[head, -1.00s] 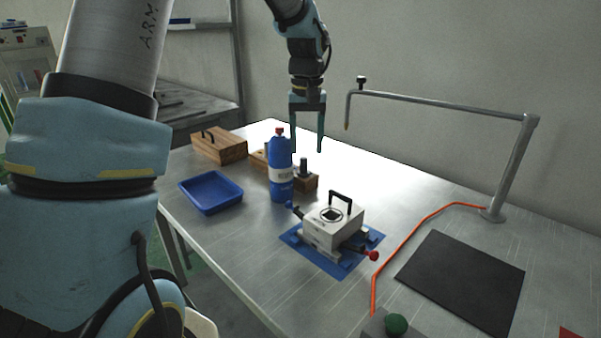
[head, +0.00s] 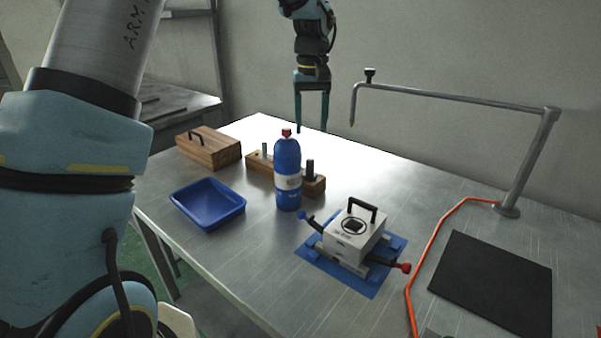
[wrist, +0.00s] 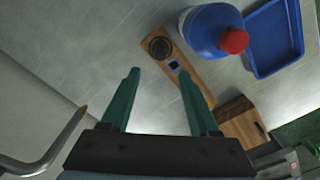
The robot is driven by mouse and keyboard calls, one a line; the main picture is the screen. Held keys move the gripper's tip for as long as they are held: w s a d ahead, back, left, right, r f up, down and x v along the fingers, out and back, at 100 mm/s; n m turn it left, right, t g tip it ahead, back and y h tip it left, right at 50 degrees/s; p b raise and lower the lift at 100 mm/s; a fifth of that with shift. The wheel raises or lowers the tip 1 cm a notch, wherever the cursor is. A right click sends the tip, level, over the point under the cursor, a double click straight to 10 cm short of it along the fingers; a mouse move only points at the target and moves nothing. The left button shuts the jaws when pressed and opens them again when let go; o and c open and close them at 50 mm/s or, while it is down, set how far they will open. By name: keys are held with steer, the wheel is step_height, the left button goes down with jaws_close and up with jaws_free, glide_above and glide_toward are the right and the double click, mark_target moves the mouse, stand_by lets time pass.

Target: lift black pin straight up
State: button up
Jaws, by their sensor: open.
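The black pin (head: 310,168) stands upright in the right end of a wooden block (head: 257,171) on the metal table. In the wrist view its dark round top (wrist: 159,47) shows beyond my fingertips. A paler grey pin (head: 264,150) stands at the block's left end. My gripper (head: 312,125) is open and empty, pointing down above and behind the block in the head view. Its two fingers (wrist: 159,72) are apart in the wrist view, with the right fingertip overlapping the block's image. Nothing is between the fingers.
A blue bottle with a red cap (head: 288,180) stands right in front of the block. Nearby are a blue tray (head: 240,207), a wooden box (head: 210,150) and a white mould (head: 353,238) on a blue plate. A bent metal pipe (head: 450,97) rises at the right.

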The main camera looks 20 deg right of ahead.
mark_target(310, 159)
step_height(310, 159, down, 11)
steer(key=p, duration=0.4)
steer(key=shift+r, duration=0.1)
steer(key=shift+c, duration=0.2)
jaws_close()
stand_by(0.4)
